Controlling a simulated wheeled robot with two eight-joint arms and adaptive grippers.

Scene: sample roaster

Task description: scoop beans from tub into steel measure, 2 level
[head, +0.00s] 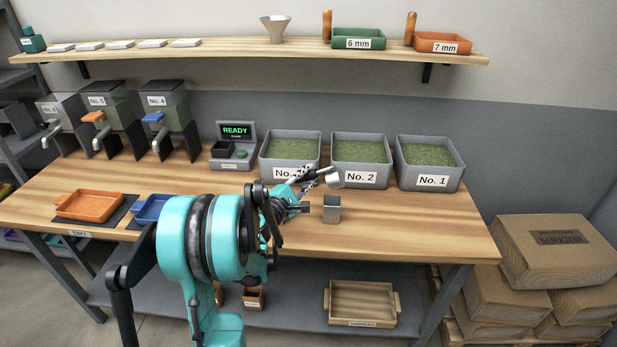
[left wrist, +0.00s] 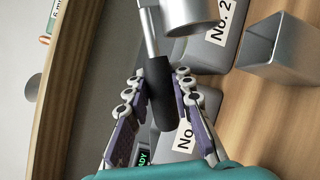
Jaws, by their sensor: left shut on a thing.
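My left gripper (head: 303,187) is shut on the black handle of a scoop. The scoop's steel cup (head: 335,179) is in the air in front of the No. 2 tub (head: 360,181), just above and behind the steel measure (head: 332,209). The left wrist view shows the black handle (left wrist: 160,95) between the fingers and the cup (left wrist: 188,14) at the top edge. What the cup holds cannot be told. The square, open-topped steel measure (left wrist: 283,58) stands upright on the table, apart from the scoop; its contents are not clear. My right gripper is not in view.
Bean tubs stand along the back: a partly hidden one (head: 268,172) and No. 1 (head: 432,181), both with green beans. A READY-screen device (head: 236,131) stands left of them. Orange (head: 90,206) and blue (head: 150,209) trays lie left. The table's front right is clear.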

